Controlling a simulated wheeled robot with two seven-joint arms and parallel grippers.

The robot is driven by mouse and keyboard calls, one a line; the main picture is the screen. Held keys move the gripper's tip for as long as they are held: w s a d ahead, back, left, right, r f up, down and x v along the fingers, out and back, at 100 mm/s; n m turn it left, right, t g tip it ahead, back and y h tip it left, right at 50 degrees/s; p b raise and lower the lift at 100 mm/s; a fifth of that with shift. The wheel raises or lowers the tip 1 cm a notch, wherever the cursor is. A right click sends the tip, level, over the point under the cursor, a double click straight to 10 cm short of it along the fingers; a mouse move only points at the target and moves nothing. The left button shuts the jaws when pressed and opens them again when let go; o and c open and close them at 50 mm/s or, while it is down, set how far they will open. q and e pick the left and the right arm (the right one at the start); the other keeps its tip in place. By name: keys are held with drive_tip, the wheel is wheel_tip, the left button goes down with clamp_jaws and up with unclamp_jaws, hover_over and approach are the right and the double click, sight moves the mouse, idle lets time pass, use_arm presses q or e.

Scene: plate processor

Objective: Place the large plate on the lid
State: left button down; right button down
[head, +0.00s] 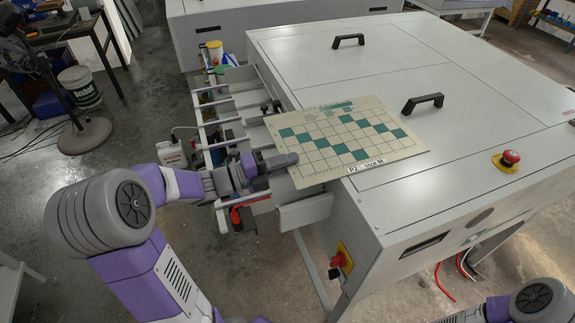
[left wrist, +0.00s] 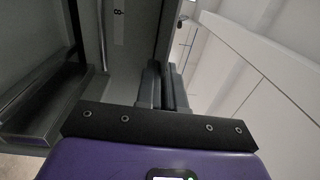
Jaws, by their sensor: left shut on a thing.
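The large plate (head: 352,155) is a flat beige sheet with a grid and green squares, labelled "P2 - size M". In the head view it is over the left front part of the machine's grey lid (head: 460,125), with its left end past the lid's edge. It looks nearly flat; I cannot tell whether it rests on the lid. My left gripper (head: 284,161) is shut on the plate's left edge. In the left wrist view its dark fingers (left wrist: 164,84) are close together. My right gripper is out of view; only part of the right arm shows at the bottom right.
The lid has two black handles (head: 423,103) (head: 348,40), one close to the plate's right corner. A red emergency button (head: 508,158) is at the front right. Open slots (head: 222,118) with bottles and tools line the machine's left side. A red switch (head: 338,260) is on its front corner.

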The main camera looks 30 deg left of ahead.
use_arm(q)
drive_tip(key=shift+r, duration=0.1)
drive_tip(key=c, duration=1.3)
unclamp_jaws()
drive_tip(key=shift+f, duration=0.2)
drive_tip(key=shift+o, duration=0.2)
drive_tip(key=shift+r, duration=0.1)
drive_tip(key=shift+s+a+r, duration=0.1)
drive_tip(key=shift+s+a, duration=0.05)
drive_tip(key=p+v, duration=0.3)
drive_tip(key=v, duration=0.8)
drive_tip(key=shift+s, duration=0.3)
drive_tip(key=shift+a, duration=0.1)
